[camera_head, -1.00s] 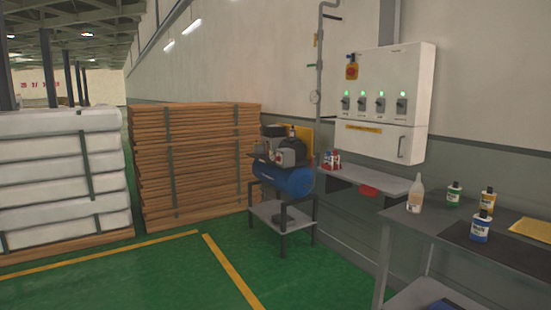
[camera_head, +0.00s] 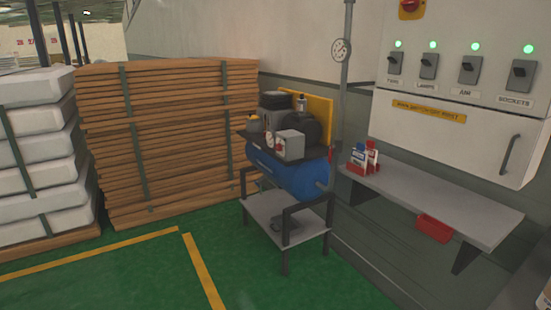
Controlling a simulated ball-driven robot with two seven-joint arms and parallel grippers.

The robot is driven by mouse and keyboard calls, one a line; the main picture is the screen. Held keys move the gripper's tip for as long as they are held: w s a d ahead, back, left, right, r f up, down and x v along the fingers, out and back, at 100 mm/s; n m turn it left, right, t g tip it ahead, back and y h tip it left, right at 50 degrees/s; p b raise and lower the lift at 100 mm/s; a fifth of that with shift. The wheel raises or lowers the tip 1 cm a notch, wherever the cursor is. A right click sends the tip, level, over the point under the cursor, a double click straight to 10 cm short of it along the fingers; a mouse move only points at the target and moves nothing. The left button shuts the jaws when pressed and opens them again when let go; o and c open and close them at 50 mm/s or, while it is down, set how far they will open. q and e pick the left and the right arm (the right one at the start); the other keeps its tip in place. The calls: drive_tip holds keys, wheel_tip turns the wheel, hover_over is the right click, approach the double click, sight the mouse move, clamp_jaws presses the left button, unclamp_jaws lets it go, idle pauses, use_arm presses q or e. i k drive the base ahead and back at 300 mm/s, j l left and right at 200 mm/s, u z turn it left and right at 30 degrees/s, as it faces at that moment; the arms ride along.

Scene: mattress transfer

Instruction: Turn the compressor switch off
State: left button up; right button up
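A white wall panel (camera_head: 455,90) at the upper right carries a row of switches under lit green lamps. The third switch (camera_head: 469,70) has a label that seems to read AIR, and its lamp (camera_head: 474,48) is green. A red and yellow rotary switch (camera_head: 411,8) is cut by the top edge. I cannot tell which switch belongs to the compressor. Neither gripper is in view.
A grey wall shelf (camera_head: 440,200) below the panel holds small red, white and blue items (camera_head: 364,158), with a red bin (camera_head: 434,229) underneath. Stacked wooden boards (camera_head: 170,140) and white wrapped mattresses (camera_head: 35,150) stand left. Green floor (camera_head: 130,280) in front is open.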

sight(278, 147)
drive_tip(key=i+z, duration=0.2)
drive_tip(key=i, duration=0.4)
drive_tip(key=i+j+z, duration=0.2)
drive_tip(key=i+z, duration=0.25)
drive_tip(key=i+j+z, duration=0.45)
drive_tip(key=k+l, duration=0.1)
